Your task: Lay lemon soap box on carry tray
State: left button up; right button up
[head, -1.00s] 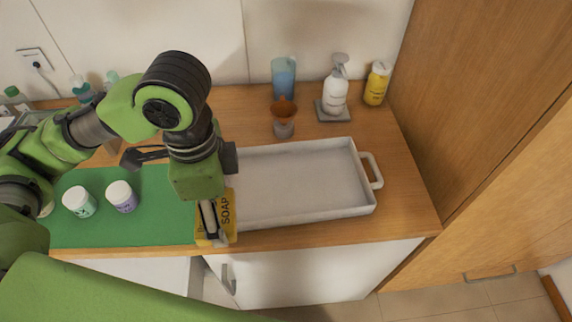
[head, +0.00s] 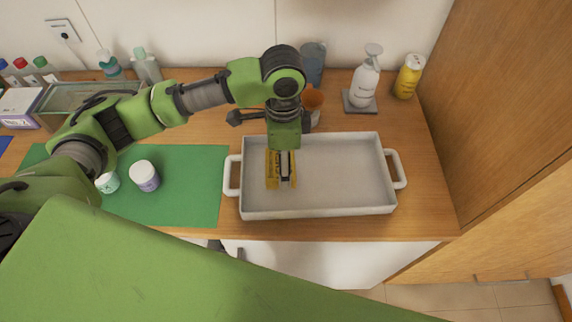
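The yellow lemon soap box (head: 271,176) is at my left gripper (head: 287,178), over the left part of the white carry tray (head: 350,207). My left gripper points down and is shut on the box, covering part of it. Whether the box touches the tray floor or hangs just above it, I cannot tell. The rest of the tray is empty. My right gripper is not in view.
Two white-lidded jars, one a purple-labelled jar (head: 145,177), stand on the green mat (head: 190,190) left of the tray. A wooden panel (head: 500,120) rises at right.

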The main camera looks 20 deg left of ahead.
pick_arm(q)
jog(key=shift+w+d+f, duration=0.15)
jog(key=shift+f, duration=0.1)
jog(key=f+p, duration=0.1)
jog(key=f, duration=0.2)
jog(key=shift+w, duration=0.2)
jog(key=shift+f, duration=0.25)
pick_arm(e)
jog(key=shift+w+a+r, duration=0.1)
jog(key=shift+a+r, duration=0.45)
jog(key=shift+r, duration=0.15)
pick_arm(q)
jog(key=o, duration=1.2)
jog(key=shift+f, duration=0.1)
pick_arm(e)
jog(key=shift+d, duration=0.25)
